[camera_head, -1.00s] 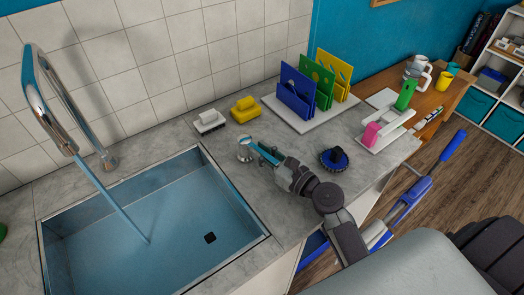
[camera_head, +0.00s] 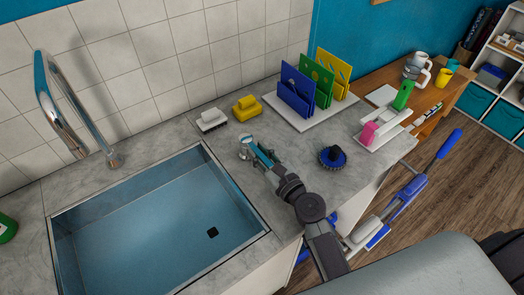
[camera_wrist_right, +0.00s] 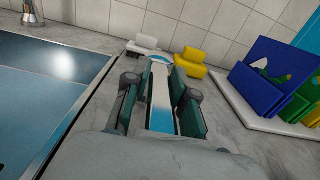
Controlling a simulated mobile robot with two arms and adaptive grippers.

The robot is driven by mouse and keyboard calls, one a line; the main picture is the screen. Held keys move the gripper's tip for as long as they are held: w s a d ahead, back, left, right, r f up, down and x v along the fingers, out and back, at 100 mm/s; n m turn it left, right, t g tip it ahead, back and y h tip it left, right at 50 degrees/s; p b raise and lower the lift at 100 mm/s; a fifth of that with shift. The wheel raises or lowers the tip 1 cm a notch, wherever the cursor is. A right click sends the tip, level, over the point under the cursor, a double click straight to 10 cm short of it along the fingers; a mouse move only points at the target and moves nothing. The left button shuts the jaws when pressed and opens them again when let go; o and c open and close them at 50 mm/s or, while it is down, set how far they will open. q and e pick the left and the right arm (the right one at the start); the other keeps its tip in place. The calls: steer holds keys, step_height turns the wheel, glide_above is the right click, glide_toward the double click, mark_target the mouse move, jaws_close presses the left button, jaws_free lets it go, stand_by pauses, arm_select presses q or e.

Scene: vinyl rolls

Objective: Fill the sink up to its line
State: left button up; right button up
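The sink (camera_head: 262,238) is set in the counter at the left. Its inside looks blue, with a dark drain (camera_head: 212,232) at the bottom. I cannot make out a fill line or the water depth. The chrome tap (camera_head: 62,115) arches over it with no stream from its spout. A metal tap lever (camera_head: 245,142) stands on the counter right of the sink. My right gripper (camera_head: 258,155) is at it; in the wrist view the teal fingers (camera_wrist_right: 161,100) lie on both sides of the lever (camera_wrist_right: 161,88), apparently closed on it. My left gripper is not in view.
A rack with blue, green and yellow boards (camera_head: 297,92) is farther back. A round blue scrubber (camera_head: 333,157) lies right of my gripper.

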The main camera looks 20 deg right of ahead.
steer(key=o, duration=0.3)
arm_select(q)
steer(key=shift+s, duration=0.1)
arm_select(e)
steer(key=v, duration=1.2)
